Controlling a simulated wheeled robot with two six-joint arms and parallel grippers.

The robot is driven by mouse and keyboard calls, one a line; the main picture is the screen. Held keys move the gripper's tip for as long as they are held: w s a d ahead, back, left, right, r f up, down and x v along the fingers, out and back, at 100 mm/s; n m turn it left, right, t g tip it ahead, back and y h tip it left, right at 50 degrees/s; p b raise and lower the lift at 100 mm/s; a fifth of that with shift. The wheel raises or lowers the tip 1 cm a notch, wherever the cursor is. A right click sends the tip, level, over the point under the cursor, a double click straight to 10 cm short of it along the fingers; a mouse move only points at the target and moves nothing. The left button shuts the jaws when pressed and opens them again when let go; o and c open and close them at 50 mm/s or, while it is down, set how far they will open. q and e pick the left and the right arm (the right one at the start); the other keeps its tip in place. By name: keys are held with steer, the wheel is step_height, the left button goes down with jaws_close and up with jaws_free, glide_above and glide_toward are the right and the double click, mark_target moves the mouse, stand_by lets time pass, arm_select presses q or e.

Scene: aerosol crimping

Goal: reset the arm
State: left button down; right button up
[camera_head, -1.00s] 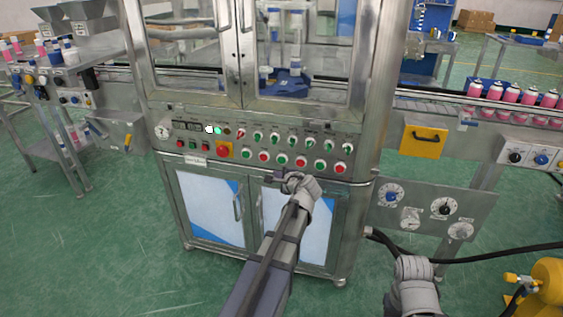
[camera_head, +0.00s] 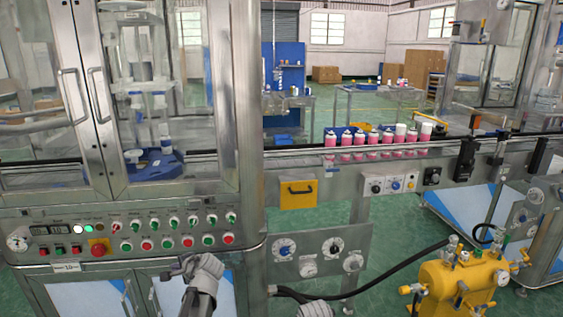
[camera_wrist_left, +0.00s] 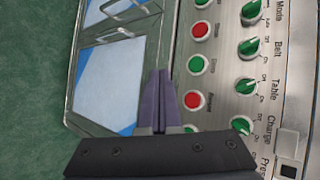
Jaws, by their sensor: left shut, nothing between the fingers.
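My left gripper (camera_head: 178,270) is low in the head view, in front of the machine's lower front, just below the control panel (camera_head: 75,222). In the left wrist view its two dark fingers (camera_wrist_left: 158,102) are together with nothing between them. They lie over the edge between the cabinet doors (camera_wrist_left: 112,70) and the row of red and green buttons (camera_wrist_left: 193,100). I cannot tell whether the fingertips touch the machine. A grey part of my right arm shows at the bottom edge of the head view; its gripper is not visible.
A conveyor (camera_head: 385,160) with several pink cans (camera_head: 372,140) runs to the right of the glass-doored cabinet. A yellow pump unit (camera_head: 455,290) with a black hose (camera_head: 395,268) stands at lower right. A dial plate (camera_head: 318,252) hangs below the conveyor.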

arm_select(q)
steer(key=s+d+r+n+g+h+p, duration=0.2)
steer(key=s+d+p, duration=0.6)
steer(key=s+d, duration=0.4)
steer(key=s+d+r+n+g+h+p, duration=0.3)
steer(key=s+d+r+g+h+p, duration=0.2)
steer(key=s+d, duration=0.7)
steer(key=d+r+h+p, duration=0.1)
steer(key=d+r+p, duration=0.1)
steer(key=d, duration=0.4)
steer(key=shift+d+n+p, duration=0.3)
steer(key=shift+d+p, duration=0.1)
steer(key=shift+p, duration=0.5)
